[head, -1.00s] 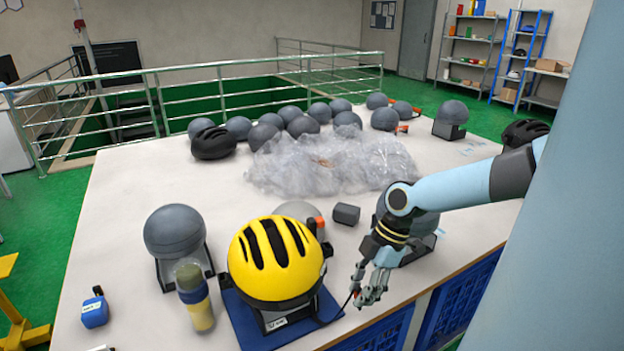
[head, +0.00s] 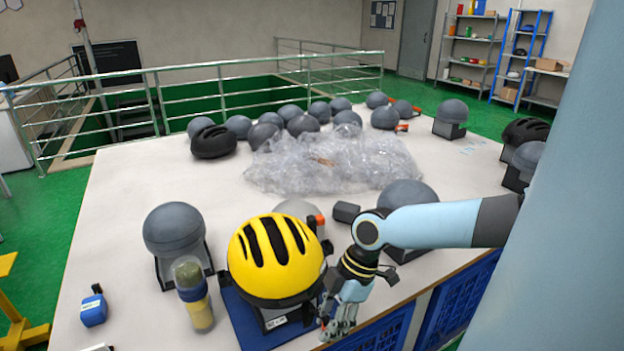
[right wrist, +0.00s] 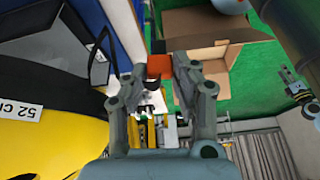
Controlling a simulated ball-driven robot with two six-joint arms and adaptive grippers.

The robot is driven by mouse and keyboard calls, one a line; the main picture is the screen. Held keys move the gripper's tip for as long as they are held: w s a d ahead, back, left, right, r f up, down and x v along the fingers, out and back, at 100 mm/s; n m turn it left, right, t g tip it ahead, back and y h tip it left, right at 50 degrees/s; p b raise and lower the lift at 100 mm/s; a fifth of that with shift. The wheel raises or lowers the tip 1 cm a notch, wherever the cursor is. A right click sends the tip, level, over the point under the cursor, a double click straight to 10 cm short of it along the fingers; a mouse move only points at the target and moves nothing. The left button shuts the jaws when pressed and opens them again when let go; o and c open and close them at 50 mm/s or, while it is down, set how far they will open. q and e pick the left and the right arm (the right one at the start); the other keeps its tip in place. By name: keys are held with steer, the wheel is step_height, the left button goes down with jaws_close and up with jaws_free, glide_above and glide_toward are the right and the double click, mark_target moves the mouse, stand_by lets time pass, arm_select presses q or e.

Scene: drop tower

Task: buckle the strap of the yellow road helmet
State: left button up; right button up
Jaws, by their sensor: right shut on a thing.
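The yellow road helmet (head: 262,282) sits on a dark stand over a blue mat (head: 240,318) at the near edge of the table. Its yellow shell with a black lining and size label also shows at the left of the right wrist view (right wrist: 35,140). A dark strap (right wrist: 101,48) hangs from it as a loop. My right gripper (head: 336,326) is low at the helmet's right side, shut on a piece of the strap. In the right wrist view, an orange-red square shows between the fingertips (right wrist: 159,70); I cannot tell whether it is a buckle. My left gripper is not in view.
A bottle (head: 193,292) and a grey headform (head: 174,230) stand left of the helmet. A dark block (head: 346,212) and another headform (head: 408,194) are to the right. Bubble wrap (head: 330,165) lies behind. Blue crates (head: 455,297) are below the table edge.

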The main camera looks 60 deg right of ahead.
steer(key=w+a+r+b, duration=0.1)
steer(key=w+a+b, duration=0.5)
steer(key=w+a, duration=0.9)
steer(key=shift+w+d+r+p, duration=0.55)
steer(key=shift+w+d+r, duration=1)
steer(key=shift+d, duration=0.5)
steer(key=shift+w+d+r+p, duration=0.6)
steer(key=shift+w+d+r, duration=0.95)
steer(key=shift+d, duration=0.45)
steer(key=shift+w+d+r+p, duration=0.55)
steer(key=shift+w+d+r, duration=1)
steer(key=shift+d, duration=0.5)
steer(key=shift+w+f, duration=0.1)
steer(key=shift+f, duration=0.1)
steer(key=shift+f, duration=0.25)
steer(key=shift+f, duration=0.25)
steer(key=shift+f+b, duration=0.85)
steer(key=shift+f, duration=0.3)
